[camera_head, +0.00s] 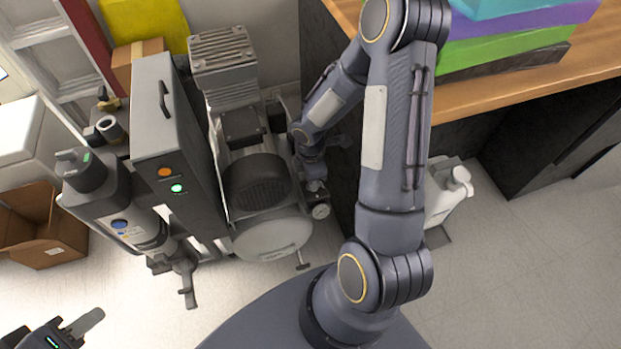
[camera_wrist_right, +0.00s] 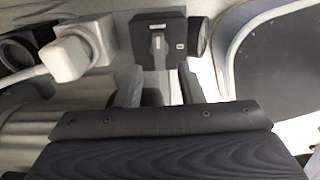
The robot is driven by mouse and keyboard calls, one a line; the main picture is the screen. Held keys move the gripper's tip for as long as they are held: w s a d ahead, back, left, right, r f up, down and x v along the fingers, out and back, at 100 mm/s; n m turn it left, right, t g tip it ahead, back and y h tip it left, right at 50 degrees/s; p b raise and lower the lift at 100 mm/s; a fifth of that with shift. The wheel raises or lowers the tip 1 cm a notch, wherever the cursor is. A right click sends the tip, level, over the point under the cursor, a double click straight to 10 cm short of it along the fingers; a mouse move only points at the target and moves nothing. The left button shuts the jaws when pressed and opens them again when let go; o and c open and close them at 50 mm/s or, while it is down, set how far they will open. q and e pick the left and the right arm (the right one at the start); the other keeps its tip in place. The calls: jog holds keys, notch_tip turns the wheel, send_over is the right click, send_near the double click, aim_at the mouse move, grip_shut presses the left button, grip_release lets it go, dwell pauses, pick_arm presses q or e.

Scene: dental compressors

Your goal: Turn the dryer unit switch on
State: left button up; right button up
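A tall grey cabinet (camera_head: 160,115) with a handle, an orange light and a lit green light stands left of the compressor motor (camera_head: 258,183). In the right wrist view, a black box (camera_wrist_right: 161,38) with a small grey lever-like part and a white label is ahead; it may carry the switch, but I cannot tell. My right gripper (camera_wrist_right: 160,82) is apart from the box, with its grey fingers spread and nothing seen between them. In the head view it is mostly hidden beside the compressor. My left gripper (camera_head: 52,328) is open and empty at the lower left corner.
A grey cylinder unit (camera_head: 120,215) and an open cardboard box (camera_head: 42,228) stand left. A wooden worktop (camera_head: 500,92) bounds the right.

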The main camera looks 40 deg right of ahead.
notch_tip(320, 180, up, 5)
jog(key=shift+f+p, duration=0.1)
jog(key=shift+p, duration=0.6)
jog(key=shift+r, duration=0.45)
jog(key=s+a+r+m+t, duration=0.1)
jog(key=s+r+m, duration=0.25)
jog(key=r, duration=0.35)
jog(key=s+a+r+m+t, duration=0.1)
jog(key=s+a+r+m, duration=0.1)
jog(key=r+m, duration=0.4)
jog(key=s+a+r+m+t+y, duration=0.4)
jog(key=s+a+r+m, duration=0.3)
jog(key=s+r, duration=0.2)
notch_tip(320, 180, up, 21)
jog(key=p, duration=2.1)
jog(key=shift+d, duration=0.25)
